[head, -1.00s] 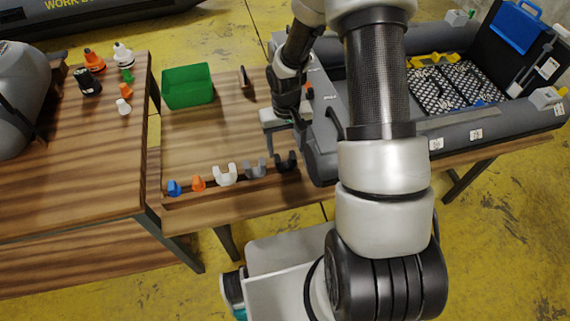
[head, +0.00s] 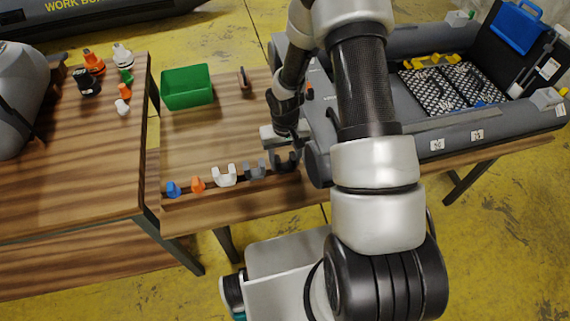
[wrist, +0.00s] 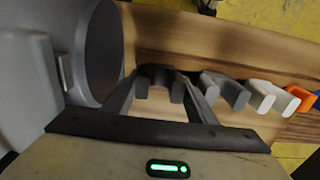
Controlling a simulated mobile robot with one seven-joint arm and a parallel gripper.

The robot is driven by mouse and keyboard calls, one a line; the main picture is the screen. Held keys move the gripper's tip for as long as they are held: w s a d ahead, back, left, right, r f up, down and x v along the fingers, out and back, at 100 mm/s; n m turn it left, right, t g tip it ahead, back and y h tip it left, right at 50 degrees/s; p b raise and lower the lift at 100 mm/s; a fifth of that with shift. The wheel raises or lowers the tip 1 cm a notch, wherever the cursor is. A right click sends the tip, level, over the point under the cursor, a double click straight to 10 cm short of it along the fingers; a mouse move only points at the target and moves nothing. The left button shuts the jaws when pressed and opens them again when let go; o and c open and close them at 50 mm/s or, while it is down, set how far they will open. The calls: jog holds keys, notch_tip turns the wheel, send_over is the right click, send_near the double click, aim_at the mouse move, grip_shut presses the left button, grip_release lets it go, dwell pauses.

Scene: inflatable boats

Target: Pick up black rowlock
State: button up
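The black rowlock (head: 284,164) is a dark U-shaped piece at the right end of a row on the wooden table. My gripper (head: 287,147) is just over it and partly hides it in the head view. In the wrist view the black rowlock (wrist: 160,73) is between the two fingers of my gripper (wrist: 160,86). The fingers are spread, one on each side of it. I cannot tell whether either finger touches it.
A grey rowlock (wrist: 228,90) stands close beside the right finger, then a white one (wrist: 272,96) and an orange one (wrist: 303,98). A blue one (head: 173,189) ends the row. The grey boat (head: 318,165) is close on the right. A green bin (head: 187,87) stands behind.

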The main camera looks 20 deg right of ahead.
aim_at(285, 167)
jog(key=shift+c, duration=0.5)
notch_tip(285, 167, up, 11)
jog(key=p, duration=0.2)
jog(key=shift+r, duration=0.15)
jog(key=shift+p, duration=0.3)
